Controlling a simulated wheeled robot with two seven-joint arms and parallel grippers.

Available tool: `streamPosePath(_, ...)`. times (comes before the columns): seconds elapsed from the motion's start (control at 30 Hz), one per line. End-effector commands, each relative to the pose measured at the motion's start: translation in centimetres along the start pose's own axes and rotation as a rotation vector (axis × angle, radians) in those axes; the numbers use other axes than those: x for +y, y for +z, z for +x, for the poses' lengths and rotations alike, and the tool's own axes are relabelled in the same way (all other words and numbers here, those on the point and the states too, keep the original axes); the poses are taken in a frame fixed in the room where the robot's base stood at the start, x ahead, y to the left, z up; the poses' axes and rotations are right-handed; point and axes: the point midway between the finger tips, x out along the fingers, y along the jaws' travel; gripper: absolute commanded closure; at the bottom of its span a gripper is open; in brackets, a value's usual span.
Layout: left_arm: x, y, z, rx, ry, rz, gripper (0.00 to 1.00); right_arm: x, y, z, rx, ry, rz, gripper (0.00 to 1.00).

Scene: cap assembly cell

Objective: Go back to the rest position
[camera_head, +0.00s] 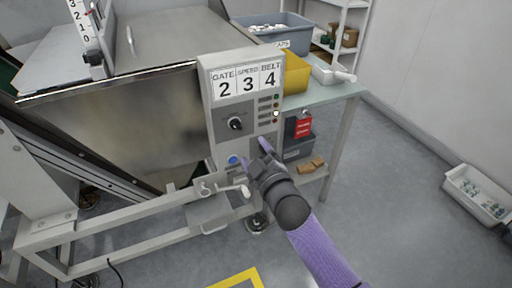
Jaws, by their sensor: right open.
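My right gripper (255,157) is in front of the lower part of the grey control panel (210,92), with its purple arm coming in from the lower right. Its fingers are open and nothing shows between them. A blue button (233,160) is just left of the fingertips; I cannot tell whether they touch the panel. A black rotary knob (236,123) sits higher on the panel, below the labels for gate, speed and belt. My left gripper is out of view.
A metal hopper machine (130,125) on a white frame fills the left. A lever handle (235,190) juts out beside my gripper. A side table (335,93) carries a grey bin (290,40) and a yellow bin (297,73). Floor at right is clear up to a white crate (466,198).

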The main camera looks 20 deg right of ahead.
Motion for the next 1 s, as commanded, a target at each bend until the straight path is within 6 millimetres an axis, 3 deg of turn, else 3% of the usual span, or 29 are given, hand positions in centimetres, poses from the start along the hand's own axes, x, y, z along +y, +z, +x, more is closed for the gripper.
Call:
streamPosePath(0.43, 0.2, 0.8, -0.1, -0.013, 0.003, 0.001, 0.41, -0.5, 0.5, -0.2, -0.014, -0.013, 0.005, 0.21)
streamPosePath(0.47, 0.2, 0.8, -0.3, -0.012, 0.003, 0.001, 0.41, -1.0, 1.0, -0.5, -0.033, -0.029, 0.014, 0.21)
streamPosePath(0.57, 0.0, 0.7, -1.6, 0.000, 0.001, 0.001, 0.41, -5.0, 5.3, -3.1, -0.178, -0.151, 0.080, 0.21)
streamPosePath(0.67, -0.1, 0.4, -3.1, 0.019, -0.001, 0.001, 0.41, -10.9, 11.4, -9.3, -0.411, -0.317, 0.175, 0.21)
streamPosePath(0.77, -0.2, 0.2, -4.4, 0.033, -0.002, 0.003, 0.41, -15.7, 16.4, -17.7, -0.654, -0.458, 0.259, 0.21)
streamPosePath(0.8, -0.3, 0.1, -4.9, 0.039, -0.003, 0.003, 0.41, -17.1, 17.9, -21.4, -0.751, -0.506, 0.287, 0.21)
streamPosePath(0.87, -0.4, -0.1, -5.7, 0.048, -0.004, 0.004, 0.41, -18.8, 19.8, -27.4, -0.899, -0.571, 0.325, 0.21)
streamPosePath(0.9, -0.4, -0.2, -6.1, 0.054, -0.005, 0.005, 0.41, -19.6, 20.7, -31.5, -0.994, -0.609, 0.344, 0.21)
streamPosePath(1.0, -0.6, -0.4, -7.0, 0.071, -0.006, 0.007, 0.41, -20.5, 21.9, -40.6, -1.204, -0.679, 0.380, 0.21)
